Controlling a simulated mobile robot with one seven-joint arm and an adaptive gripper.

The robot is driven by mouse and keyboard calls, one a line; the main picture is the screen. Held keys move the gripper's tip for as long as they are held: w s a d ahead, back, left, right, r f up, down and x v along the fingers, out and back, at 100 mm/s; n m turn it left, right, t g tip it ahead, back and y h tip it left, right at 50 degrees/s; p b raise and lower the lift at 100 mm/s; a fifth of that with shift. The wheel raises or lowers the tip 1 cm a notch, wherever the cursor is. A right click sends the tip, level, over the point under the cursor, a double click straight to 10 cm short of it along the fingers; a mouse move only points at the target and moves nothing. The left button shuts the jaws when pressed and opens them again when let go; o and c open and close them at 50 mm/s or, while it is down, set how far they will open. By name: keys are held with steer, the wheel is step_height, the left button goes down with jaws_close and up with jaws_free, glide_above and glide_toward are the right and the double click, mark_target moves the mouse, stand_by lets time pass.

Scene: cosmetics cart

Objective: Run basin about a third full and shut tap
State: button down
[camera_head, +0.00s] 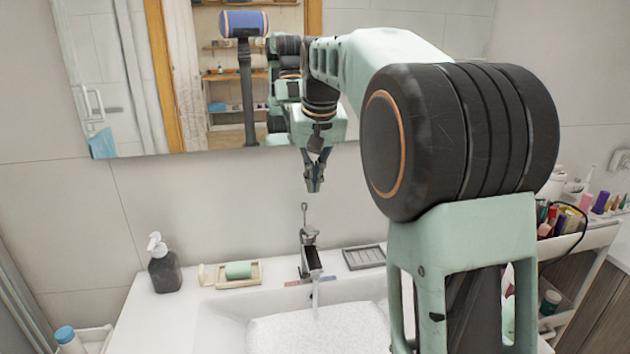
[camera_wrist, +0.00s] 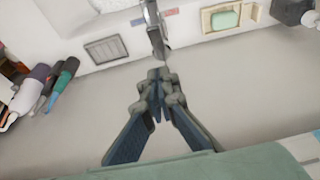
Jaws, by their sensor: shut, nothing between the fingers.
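The chrome tap (camera_head: 311,262) stands at the back of the white basin (camera_head: 205,318), its thin lever raised. A stream of water (camera_head: 316,294) runs from its spout. Pale, rippled water (camera_head: 310,332) lies in the basin; my arm hides its right part, and I cannot judge the depth exactly. My gripper (camera_head: 314,190) is shut and empty, pointing down above the tap lever with a gap between them. In the wrist view, my gripper (camera_wrist: 157,76) has its fingertips together just below the tap (camera_wrist: 153,32) in the picture.
A dark soap pump bottle (camera_head: 164,270) and a green soap (camera_head: 238,270) on a dish stand left of the tap. A grey slotted tray (camera_head: 364,257) lies right of it. A cosmetics cart (camera_head: 585,245) stands at right. A mirror hangs behind.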

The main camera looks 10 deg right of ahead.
glide_above(313, 230)
steer(key=x, duration=0.3)
steer(key=s+x, duration=0.1)
steer(key=x, duration=0.1)
steer(key=shift+f, duration=0.55)
steer(key=f, duration=0.1)
steer(key=s+f, duration=0.1)
steer(key=shift+f, duration=0.35)
steer(key=shift+s+f, duration=0.3)
steer(key=shift+f, duration=0.25)
steer(key=shift+f, duration=0.15)
steer(key=b, duration=0.2)
steer(key=shift+s+f+t+b, duration=0.2)
steer(key=shift+f+t+b, duration=0.1)
steer(key=shift+f, duration=0.05)
steer(key=f+t+b, duration=0.1)
steer(key=b, duration=0.3)
steer(key=s+f+t+b, duration=0.1)
steer(key=b, duration=0.3)
steer(key=shift+s, duration=0.25)
steer(key=shift+s+f+b, duration=0.4)
steer(key=shift+f+b, duration=0.1)
steer(key=shift+b, duration=0.3)
